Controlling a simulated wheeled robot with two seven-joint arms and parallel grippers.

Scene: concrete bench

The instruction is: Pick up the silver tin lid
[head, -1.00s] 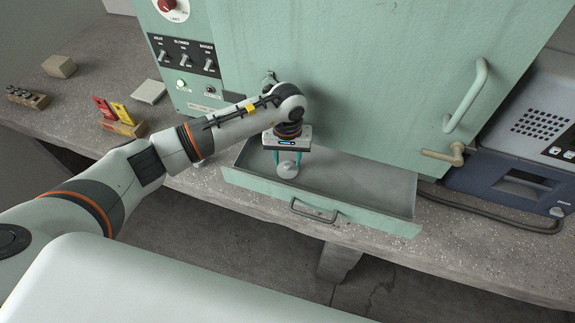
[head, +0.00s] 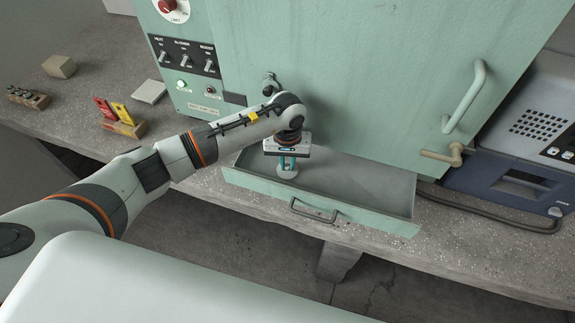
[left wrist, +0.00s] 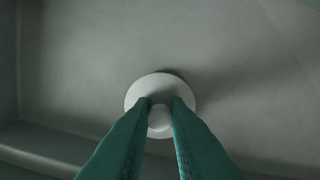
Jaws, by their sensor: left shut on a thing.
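The silver tin lid (head: 287,174) is a small round pale disc with a knob, inside the open drawer (head: 360,188) near its left end. It also shows in the left wrist view (left wrist: 134,92), where its knob lies between the two teal fingers. My left gripper (head: 287,163) points down into the drawer and is shut on the knob of the lid. I cannot tell whether the lid rests on the drawer floor or hangs just above it; a shadow lies to its right in the wrist view. My right gripper is not in view.
The drawer belongs to a green cabinet (head: 350,80) with switches and a door handle (head: 468,95). A blue-grey device (head: 515,185) stands at the right. Red and yellow items in a wooden block (head: 124,129) stand at the left. The drawer's right part is empty.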

